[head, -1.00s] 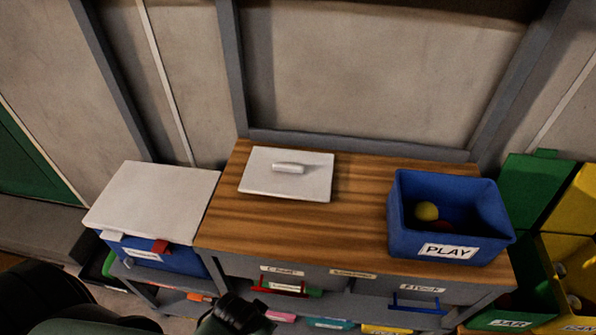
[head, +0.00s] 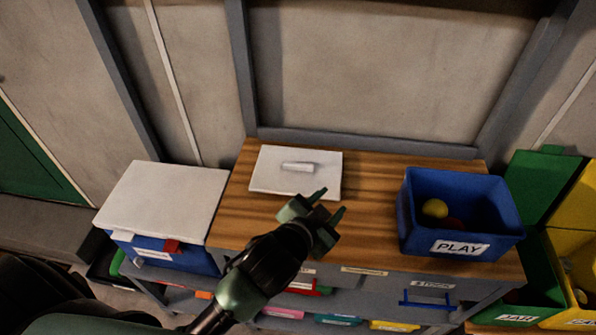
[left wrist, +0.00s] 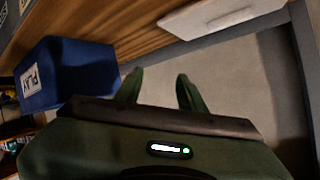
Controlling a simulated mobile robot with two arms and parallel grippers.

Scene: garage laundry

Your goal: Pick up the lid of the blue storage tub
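The flat white lid (head: 265,177) with a raised bar handle (head: 298,167) lies on the wooden bench top, left of the open blue tub (head: 425,232) labelled PLAY. The lid also shows at the upper right of the left wrist view (left wrist: 215,22), and the blue tub at its left (left wrist: 85,72). My left gripper (head: 329,203) is open and empty, near the lid's front right corner in the head view. Its two fingers stand apart in the left wrist view (left wrist: 159,84). The height above the bench is hard to tell. My right gripper is not in view.
A second blue bin (head: 180,256) with a white cover (head: 163,198) stands left of the bench. Green (head: 522,275) and yellow (head: 567,262) bins stand at the right. The bench top (head: 365,185) is clear between lid and tub. A wall (head: 365,75) rises behind.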

